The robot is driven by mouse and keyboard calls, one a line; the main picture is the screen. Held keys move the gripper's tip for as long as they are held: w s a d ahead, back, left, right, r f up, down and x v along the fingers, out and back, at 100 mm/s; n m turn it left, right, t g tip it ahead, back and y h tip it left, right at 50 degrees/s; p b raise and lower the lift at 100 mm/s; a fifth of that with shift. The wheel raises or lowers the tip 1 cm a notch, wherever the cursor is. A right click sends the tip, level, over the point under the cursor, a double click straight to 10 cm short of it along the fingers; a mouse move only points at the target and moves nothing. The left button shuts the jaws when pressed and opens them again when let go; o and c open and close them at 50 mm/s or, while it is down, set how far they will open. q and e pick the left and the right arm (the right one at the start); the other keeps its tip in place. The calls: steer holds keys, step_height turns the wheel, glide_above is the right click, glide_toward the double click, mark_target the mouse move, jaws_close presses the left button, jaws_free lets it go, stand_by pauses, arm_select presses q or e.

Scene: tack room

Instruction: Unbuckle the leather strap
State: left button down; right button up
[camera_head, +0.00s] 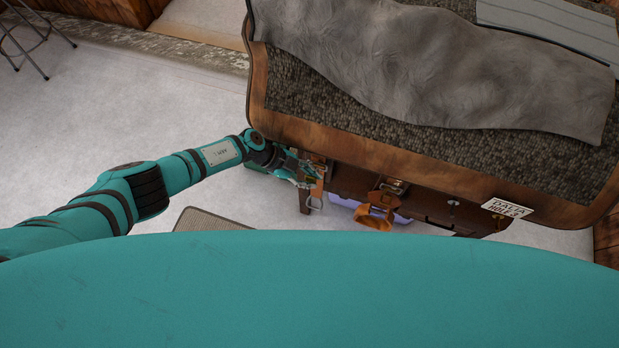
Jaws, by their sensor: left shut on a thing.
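My left gripper (304,173) is at the left end of the front side of a brown wooden trunk or bench (350,183). It is shut on an orange-brown leather strap (317,190) that hangs there. A metal buckle or ring (314,205) shows at the strap's lower end. The fingertips are small in this view and partly hide the upper strap. A second tan strap with a loop (374,217) hangs farther right on the same front. My right gripper is not in view.
A grey cloth (440,70) lies over the dark woven top (300,95). A name plate (507,208) is at the front right. A purple thing (345,203) is below the front. A mat (205,220) and a metal-legged stool (30,50) are on the pale floor.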

arm_select(q)
steer(key=shift+w+d+r, duration=0.25)
steer(key=shift+w+r, duration=0.15)
steer(key=shift+w, duration=0.05)
steer(key=c, duration=1.4)
jaws_free()
steer(key=shift+f, duration=0.1)
steer(key=shift+c, duration=0.2)
steer(key=shift+f, duration=0.1)
steer(key=shift+s+f, duration=0.1)
